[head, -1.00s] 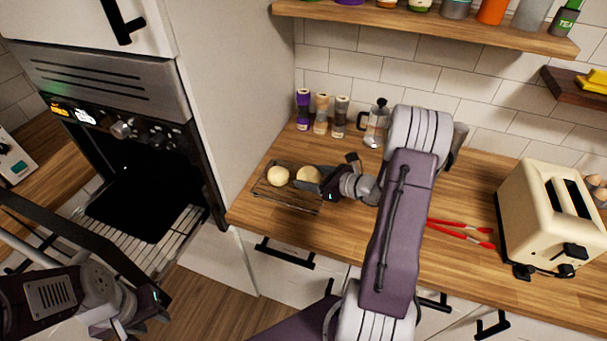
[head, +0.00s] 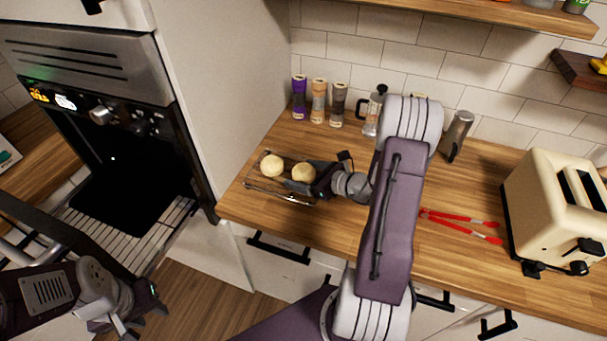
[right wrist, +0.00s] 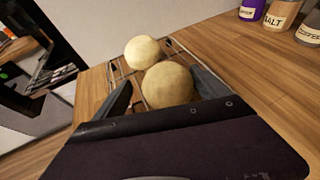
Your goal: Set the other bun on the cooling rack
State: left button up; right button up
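Two round pale buns sit side by side on the wire cooling rack (head: 262,188) at the counter's left end. The left bun (head: 271,166) is clear of my gripper. The right bun (head: 303,172) is between the fingers of my right gripper (head: 304,183). In the right wrist view, the near bun (right wrist: 168,86) shows a gap to the left finger; the right finger is close beside it. The right gripper looks open around it. The other bun (right wrist: 142,52) lies beyond it. My left gripper (head: 140,308) is low by the oven, its finger gap unclear.
The open oven (head: 120,180) is at left, beside a tall white cabinet side. Red tongs (head: 455,220) and a cream toaster (head: 555,205) are at right. The counter in front of the jars is clear.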

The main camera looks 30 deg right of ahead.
jog(key=shift+w+d+f, duration=0.1)
jog(key=shift+d, duration=0.2)
jog(key=shift+s+d, duration=0.2)
jog(key=v, duration=1.1)
jog(key=shift+s+a+r, duration=0.1)
jog(key=shift+s+r, duration=0.15)
pick_arm(q)
jog(key=shift+d, duration=0.2)
